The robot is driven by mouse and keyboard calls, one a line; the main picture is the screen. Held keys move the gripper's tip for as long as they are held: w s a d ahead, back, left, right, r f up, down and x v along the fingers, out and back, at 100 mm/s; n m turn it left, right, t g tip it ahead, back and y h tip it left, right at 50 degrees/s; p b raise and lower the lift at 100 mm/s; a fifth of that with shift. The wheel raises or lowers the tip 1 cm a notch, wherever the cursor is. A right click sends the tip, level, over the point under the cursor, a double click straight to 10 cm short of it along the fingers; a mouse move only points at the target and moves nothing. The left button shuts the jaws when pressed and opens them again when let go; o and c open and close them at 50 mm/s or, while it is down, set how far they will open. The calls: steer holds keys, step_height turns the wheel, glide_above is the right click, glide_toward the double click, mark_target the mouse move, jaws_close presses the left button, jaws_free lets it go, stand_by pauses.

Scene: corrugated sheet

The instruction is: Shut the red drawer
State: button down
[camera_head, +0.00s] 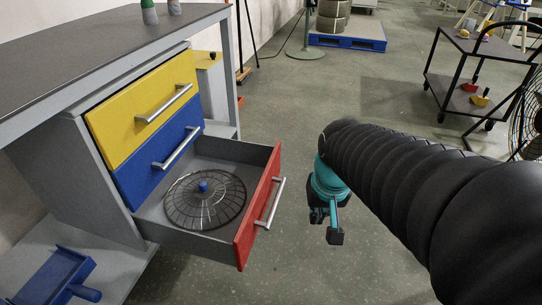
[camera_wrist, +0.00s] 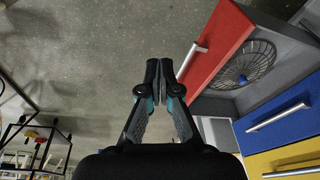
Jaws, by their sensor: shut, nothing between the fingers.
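The red drawer (camera_head: 257,215) is pulled out, the lowest of the drawers under the grey workbench. Its red front has a silver bar handle (camera_head: 270,203). Inside it lies a round wire fan guard with a blue hub (camera_head: 203,187). My gripper (camera_head: 334,226) is to the right of the drawer front, apart from it, shut and empty. In the wrist view my gripper (camera_wrist: 159,66) points up the picture, and the red drawer front (camera_wrist: 216,45) and its handle (camera_wrist: 193,60) are to its right.
The yellow drawer (camera_head: 140,108) and blue drawer (camera_head: 160,165) above are closed. A blue object (camera_head: 52,277) lies on the low shelf at the lower left. A black cart (camera_head: 470,75) and a fan (camera_head: 530,120) stand at the right. Floor around the drawer is clear.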

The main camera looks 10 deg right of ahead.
steer(key=w+d+f+m+g+y+p, duration=0.1)
steer(key=w+d+f+m+y, duration=0.15)
steer(key=w+m, duration=0.2)
steer(key=w+d+f+m+g+y+p, duration=0.1)
steer(key=w+d+f+m+p, duration=0.15)
steer(key=w, duration=0.35)
steer(key=m+t+y, duration=0.4)
steer(key=m, duration=1)
glide_toward(270, 171)
steer(key=x, duration=0.5)
steer(key=shift+s+d+f, duration=0.25)
steer(key=shift+s+f, duration=0.05)
steer(key=shift+s, duration=0.1)
steer(key=shift+w+a, duration=0.4)
steer(key=shift+a, duration=0.25)
